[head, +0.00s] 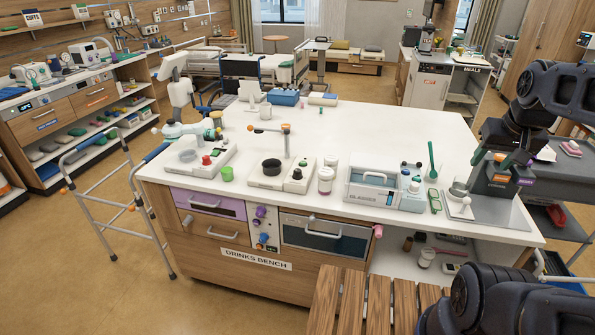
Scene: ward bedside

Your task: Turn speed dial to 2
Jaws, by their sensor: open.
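The drinks bench (390,130) fills the middle of the head view. The bench front has a narrow panel with purple (260,212) and blue (264,237) knobs. I cannot tell which knob is the speed dial, and no scale is readable. My gripper (502,134) is at the right, open, above the bench's right end and away from these knobs; its fingertips are hard to make out.
White jars (325,180), a glasses box (373,187) and a green spoon (432,160) stand along the front edge. A dark machine (493,180) stands at the right end. A walking frame (110,205) is at left, a slatted wooden seat (372,303) in front.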

